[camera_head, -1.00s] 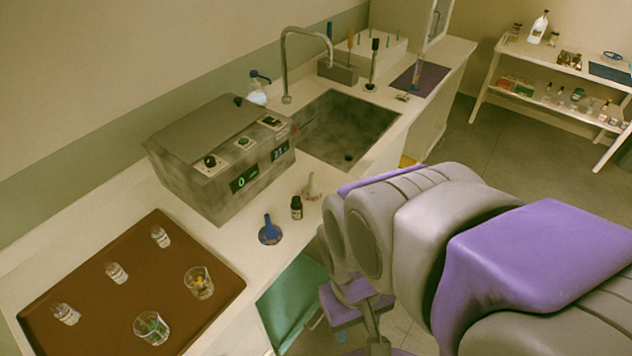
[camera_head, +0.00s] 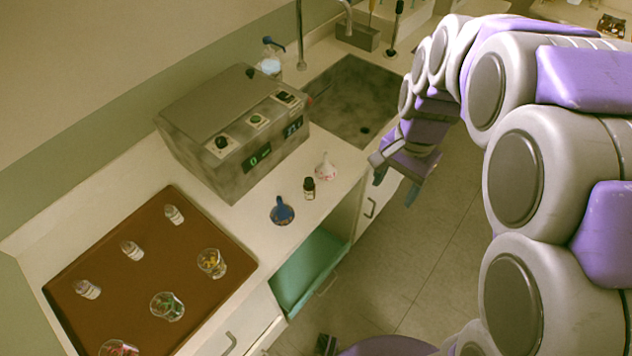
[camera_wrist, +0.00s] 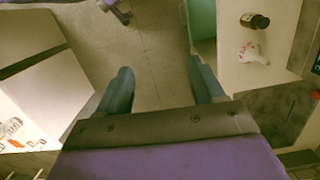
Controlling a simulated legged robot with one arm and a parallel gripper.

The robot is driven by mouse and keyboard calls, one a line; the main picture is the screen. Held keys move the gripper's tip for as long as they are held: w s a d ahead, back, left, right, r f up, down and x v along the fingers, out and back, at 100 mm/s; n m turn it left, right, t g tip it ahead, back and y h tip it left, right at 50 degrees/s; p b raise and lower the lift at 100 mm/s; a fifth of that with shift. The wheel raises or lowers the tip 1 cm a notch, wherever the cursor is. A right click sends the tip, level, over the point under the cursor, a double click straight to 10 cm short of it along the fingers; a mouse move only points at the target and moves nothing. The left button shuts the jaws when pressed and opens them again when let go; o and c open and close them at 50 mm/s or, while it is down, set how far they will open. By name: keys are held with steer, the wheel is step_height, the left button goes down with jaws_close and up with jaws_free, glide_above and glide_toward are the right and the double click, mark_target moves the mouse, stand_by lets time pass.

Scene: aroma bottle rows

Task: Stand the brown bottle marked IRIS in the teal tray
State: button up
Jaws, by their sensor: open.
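A small dark brown bottle (camera_head: 309,188) with a black cap stands upright on the counter, right of a blue funnel. In the wrist view the bottle (camera_wrist: 260,21) is at the upper right; its label is too small to read. A teal tray (camera_head: 305,270) lies below the counter's front edge, in what looks like an open drawer. Part of a teal surface (camera_wrist: 203,18) shows at the top of the wrist view. My gripper (camera_head: 394,185) is open and empty, out over the floor to the right of the bottle. Its fingers (camera_wrist: 160,70) point past the counter edge.
The blue funnel (camera_head: 282,211) and a white funnel with red marks (camera_head: 326,168) flank the bottle. A grey device (camera_head: 235,128) stands behind. A brown tray (camera_head: 140,265) with vials and glasses is at left. The sink (camera_head: 352,100) is behind my gripper.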

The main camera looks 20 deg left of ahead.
steer(key=w+a+f+m+p, duration=0.2)
steer(key=w+a, duration=0.5)
steer(key=a, duration=0.4)
steer(key=m, duration=0.2)
glide_above(310, 179)
steer(key=w, duration=0.1)
step_height(310, 179, down, 10)
steer(key=shift+y, duration=0.3)
steer(key=f, duration=0.4)
steer(key=d+f, duration=0.1)
steer(key=f, duration=0.1)
steer(key=shift+s+f+b, duration=0.15)
steer(key=shift+f+b, duration=0.1)
steer(key=shift+b, duration=0.1)
steer(key=f, duration=0.1)
steer(key=a+f, duration=0.1)
steer(key=f, duration=0.1)
steer(key=s+f+b, duration=0.1)
steer(key=shift+a+f, duration=0.35)
steer(key=shift+a, duration=0.05)
steer(key=shift+f, duration=0.25)
steer(key=shift+d, duration=0.2)
steer(key=shift+s+d+r, duration=0.1)
steer(key=shift+d, duration=0.05)
steer(key=shift+c, duration=1.1)
steer(key=shift+a, duration=0.25)
steer(key=c, duration=0.6)
steer(key=shift+d, duration=0.1)
steer(key=c, duration=0.4)
